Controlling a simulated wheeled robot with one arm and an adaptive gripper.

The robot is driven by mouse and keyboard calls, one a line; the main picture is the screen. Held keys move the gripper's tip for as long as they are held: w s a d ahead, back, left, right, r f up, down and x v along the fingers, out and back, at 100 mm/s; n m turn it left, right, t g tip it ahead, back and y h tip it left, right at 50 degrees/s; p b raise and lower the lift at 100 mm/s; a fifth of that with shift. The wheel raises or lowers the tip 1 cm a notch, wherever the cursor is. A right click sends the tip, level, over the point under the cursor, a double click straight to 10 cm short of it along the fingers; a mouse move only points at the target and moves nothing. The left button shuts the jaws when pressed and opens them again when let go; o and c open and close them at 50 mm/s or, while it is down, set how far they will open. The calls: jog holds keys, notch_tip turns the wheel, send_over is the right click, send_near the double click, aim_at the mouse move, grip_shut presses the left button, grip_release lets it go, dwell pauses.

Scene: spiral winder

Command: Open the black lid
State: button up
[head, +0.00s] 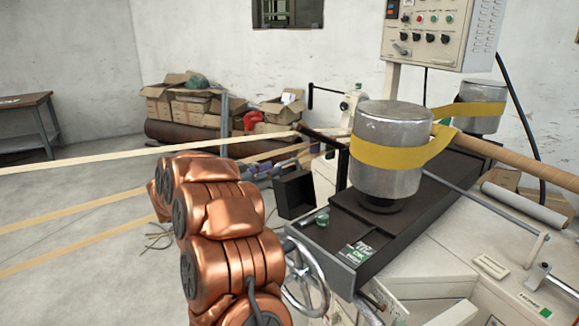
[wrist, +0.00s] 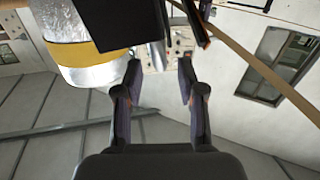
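A black box-like part (head: 294,194) sits at the left side of the winding machine, low beside my gripper. I cannot tell whether it is the black lid or whether it is open. In the wrist view a dark flat panel (wrist: 108,22) fills the top, partly in front of the silver drum; it may be the same part. My gripper (wrist: 160,72) is open, with its two fingers apart and nothing between them. In the head view my gripper (head: 285,168) shows past my copper-coloured arm, just above the black part, with its fingertips hard to make out.
A silver drum (head: 388,130) with a yellow belt (head: 400,153) stands on the black machine bed (head: 400,228). A handwheel (head: 308,280) is close beside my arm. A control box (head: 440,35) is above, and cardboard boxes (head: 190,105) lie behind. The left floor is mostly clear.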

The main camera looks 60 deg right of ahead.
aim_at(287, 161)
jog(key=p+x, duration=0.1)
jog(key=x, duration=0.5)
jog(key=shift+s+d+r, duration=0.1)
jog(key=shift+d, duration=0.15)
jog(key=shift+s+d, duration=0.1)
jog(key=shift+d, duration=0.5)
grip_shut()
